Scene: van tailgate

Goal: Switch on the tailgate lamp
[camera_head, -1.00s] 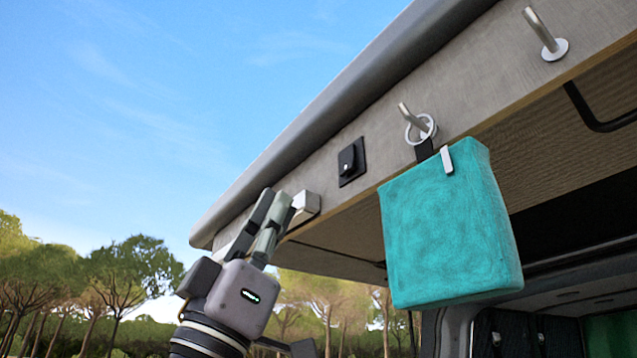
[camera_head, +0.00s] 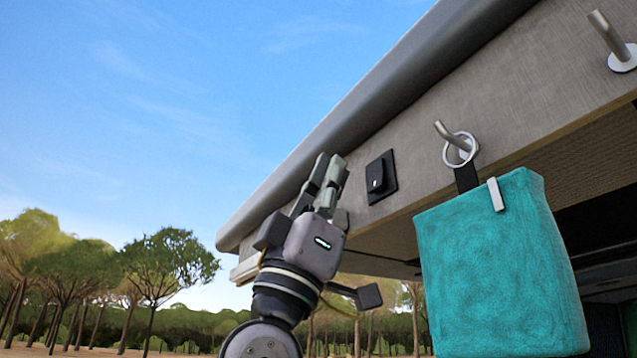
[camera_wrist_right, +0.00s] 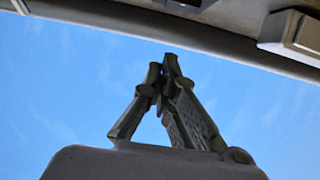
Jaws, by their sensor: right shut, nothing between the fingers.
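A black switch (camera_head: 381,177) with a raised rocker sits on the wood-look panel of the raised tailgate. My right gripper (camera_head: 333,165) is shut and empty, pointing up, left of the switch with a gap in the picture. Its fingertips also show together in the right wrist view (camera_wrist_right: 166,66), against the sky. A pale housing, which may be the lamp (camera_head: 245,269), shows at the panel's lower left end, partly hidden behind my gripper. I cannot tell whether it is lit. My left gripper is not in view.
A teal bag (camera_head: 497,265) hangs by a ring from a metal peg (camera_head: 448,135) right of the switch. Another metal peg (camera_head: 609,38) sticks out at the upper right. The tailgate's grey edge (camera_head: 345,120) runs above my fingers. Open sky lies left.

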